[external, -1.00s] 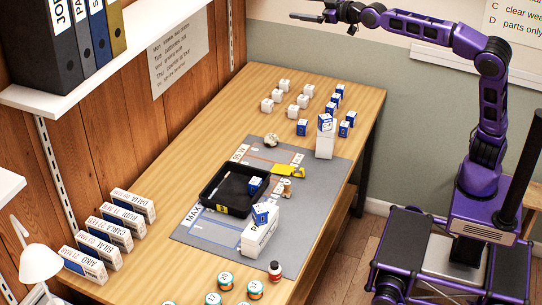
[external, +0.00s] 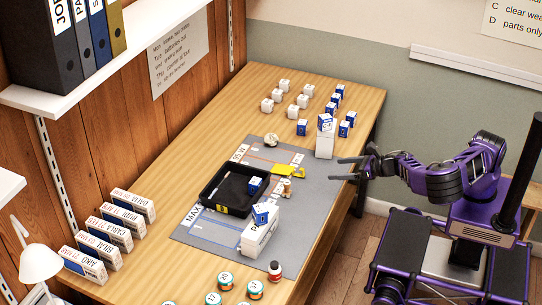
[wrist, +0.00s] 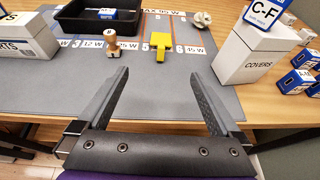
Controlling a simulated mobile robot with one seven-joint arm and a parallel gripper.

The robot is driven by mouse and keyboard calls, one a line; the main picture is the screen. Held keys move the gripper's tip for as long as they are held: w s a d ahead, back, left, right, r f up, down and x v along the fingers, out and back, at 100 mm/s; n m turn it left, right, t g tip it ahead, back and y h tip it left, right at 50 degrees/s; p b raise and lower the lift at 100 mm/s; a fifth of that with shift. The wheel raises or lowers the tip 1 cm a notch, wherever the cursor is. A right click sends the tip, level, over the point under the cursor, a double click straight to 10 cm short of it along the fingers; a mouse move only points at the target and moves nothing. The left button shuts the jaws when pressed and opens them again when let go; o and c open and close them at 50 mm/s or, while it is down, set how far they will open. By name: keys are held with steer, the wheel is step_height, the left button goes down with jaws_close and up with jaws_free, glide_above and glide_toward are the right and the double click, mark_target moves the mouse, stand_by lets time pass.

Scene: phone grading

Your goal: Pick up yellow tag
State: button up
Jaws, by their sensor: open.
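The yellow tag (external: 289,170) lies on the grey mat (external: 320,190), between the black tray and the tall white box. It also shows in the wrist view (wrist: 160,42), ahead of my fingers and close to midway between them. My gripper (external: 345,169) is open and empty at the right edge of the table, to the right of the tag and apart from it. In the wrist view its two fingers (wrist: 158,95) are spread wide with bare mat between them.
A small wooden figure (wrist: 113,45) stands left of the tag. The white COVERS box (wrist: 250,58) stands close to the right finger's side. Another white box (external: 260,236), the black tray (external: 212,205) and a pale round object (external: 271,140) are on the mat.

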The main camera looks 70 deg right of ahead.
steer(key=shift+w+f+b, duration=0.45)
steer(key=shift+f+b, duration=0.1)
steer(key=shift+b, duration=0.5)
steer(key=shift+w+f+b, duration=0.25)
steer(key=shift+w+b, duration=0.35)
steer(key=shift+b, duration=0.55)
glide_toward(297, 174)
steer(key=w, duration=0.4)
steer(key=shift+w+a+b, duration=0.15)
steer(key=shift+w+b, duration=0.15)
steer(key=shift+b, duration=0.1)
steer(key=b+x, duration=0.1)
steer(key=x, duration=0.4)
steer(key=shift+f, duration=0.15)
steer(key=c, duration=1.4)
